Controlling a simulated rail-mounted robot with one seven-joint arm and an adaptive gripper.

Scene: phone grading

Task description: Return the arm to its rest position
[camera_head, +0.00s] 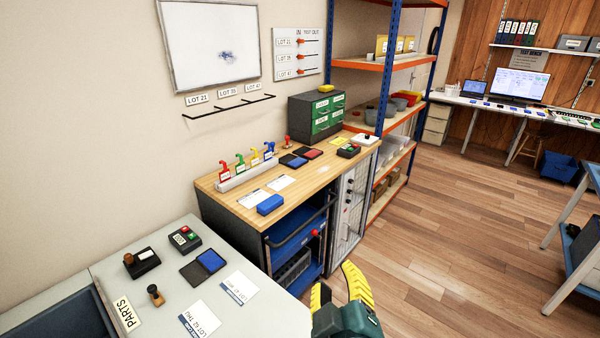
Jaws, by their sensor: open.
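My gripper (340,296) shows at the bottom centre of the head view, with yellow ribbed fingers and a dark green body. The fingers are spread apart and nothing is between them. It is over the floor side of the benches, to the right of the grey bench and in front of the wooden-topped bench. Most of my arm is out of view.
The grey bench (215,264) at left holds stamps, an ink pad and cards. A shelf rack (372,66) stands behind. The wood floor (450,235) between is clear.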

